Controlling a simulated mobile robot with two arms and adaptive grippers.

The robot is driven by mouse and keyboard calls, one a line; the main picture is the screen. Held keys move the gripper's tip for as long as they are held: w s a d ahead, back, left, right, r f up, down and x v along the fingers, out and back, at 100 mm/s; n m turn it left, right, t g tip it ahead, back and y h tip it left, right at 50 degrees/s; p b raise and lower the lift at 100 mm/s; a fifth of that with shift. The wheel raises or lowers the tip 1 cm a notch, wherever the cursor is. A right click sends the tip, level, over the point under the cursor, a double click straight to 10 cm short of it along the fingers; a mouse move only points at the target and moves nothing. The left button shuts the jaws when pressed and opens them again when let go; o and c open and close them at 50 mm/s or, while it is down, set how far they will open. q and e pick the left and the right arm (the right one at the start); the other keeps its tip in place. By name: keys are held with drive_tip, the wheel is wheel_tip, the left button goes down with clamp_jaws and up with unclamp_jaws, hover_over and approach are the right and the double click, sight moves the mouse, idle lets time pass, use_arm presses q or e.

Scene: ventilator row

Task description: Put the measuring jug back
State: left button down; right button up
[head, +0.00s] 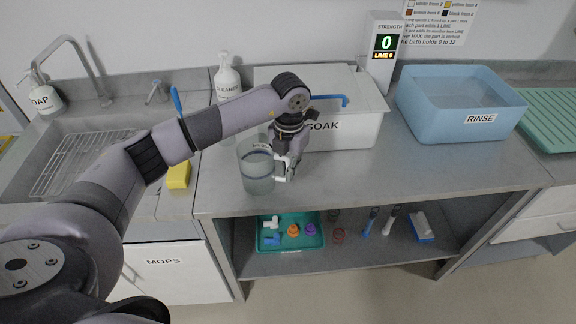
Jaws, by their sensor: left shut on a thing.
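The measuring jug (257,172) is a clear, greyish vessel with a dark blue band near its top. It is at the front of the grey counter, left of centre. My left gripper (284,168) reaches down from above right and is shut on the jug's right side, where the handle is. The jug looks upright; I cannot tell whether its base touches the counter. My right gripper does not show.
The white SOAK tub (355,130) stands behind the gripper, the CLEANER bottle (228,82) behind the jug. A yellow sponge (178,175) lies by the sink (40,185). The blue RINSE basin (420,110) is right. Counter (430,175) is clear front right. A teal tray (315,240) sits on the shelf below.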

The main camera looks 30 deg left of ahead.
use_arm(q)
drive_tip(key=shift+f, duration=0.2)
drive_tip(key=shift+f, duration=0.1)
drive_tip(key=c, duration=1.8)
unclamp_jaws()
drive_tip(key=shift+o, duration=0.5)
